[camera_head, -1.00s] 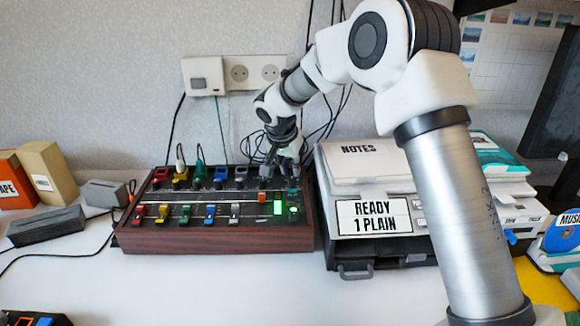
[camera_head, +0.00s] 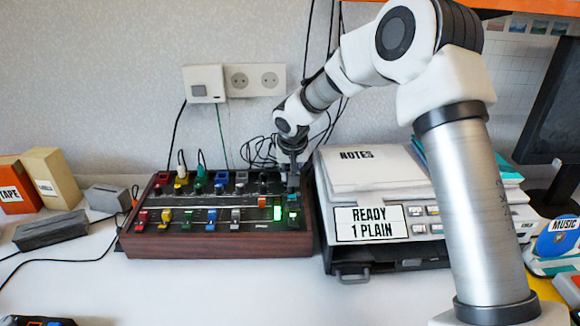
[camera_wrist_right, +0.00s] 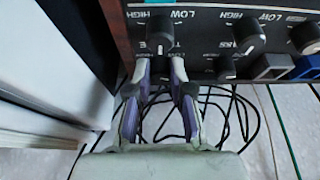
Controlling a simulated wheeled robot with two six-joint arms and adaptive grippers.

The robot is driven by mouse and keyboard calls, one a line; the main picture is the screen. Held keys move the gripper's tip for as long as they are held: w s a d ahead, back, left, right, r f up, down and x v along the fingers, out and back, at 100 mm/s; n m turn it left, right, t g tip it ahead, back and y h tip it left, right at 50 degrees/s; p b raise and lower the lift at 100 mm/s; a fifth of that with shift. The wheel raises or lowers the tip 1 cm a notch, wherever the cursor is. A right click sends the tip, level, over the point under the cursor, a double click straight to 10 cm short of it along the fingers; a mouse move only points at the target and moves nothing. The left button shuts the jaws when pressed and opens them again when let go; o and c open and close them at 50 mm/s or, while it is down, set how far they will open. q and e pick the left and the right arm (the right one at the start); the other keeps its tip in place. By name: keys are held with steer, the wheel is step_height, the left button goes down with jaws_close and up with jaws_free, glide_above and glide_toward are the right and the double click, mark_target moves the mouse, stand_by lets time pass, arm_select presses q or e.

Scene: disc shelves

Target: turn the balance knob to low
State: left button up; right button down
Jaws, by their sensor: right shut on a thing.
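The mixer-like control panel (camera_head: 190,245) with a dark top and wooden sides stands on the table, with several knobs and coloured sliders. In the wrist view, the top knob (camera_wrist_right: 160,30) has LOW and HIGH marks beside it. My right gripper (camera_head: 291,184) is at the panel's back right corner; in the wrist view its fingertips (camera_wrist_right: 160,70) are closed around a small dark knob (camera_wrist_right: 160,66) below the top knob. The fingers partly hide this knob, and its label and pointer are too unclear to read. I cannot tell which knob is the balance knob. My left gripper is not in view.
A machine marked READY 1 PLAIN (camera_head: 370,222) stands close to the panel's right side. Black cables (camera_wrist_right: 240,120) lie behind the panel. A grey block (camera_head: 50,230) is at the left.

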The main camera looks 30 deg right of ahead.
steer(key=shift+d+n+y+p, duration=0.1)
steer(key=shift+n+y+p, duration=0.3)
steer(key=shift+n+p, duration=0.65)
steer(key=c, duration=1.3)
jaws_free()
steer(key=shift+f, duration=0.1)
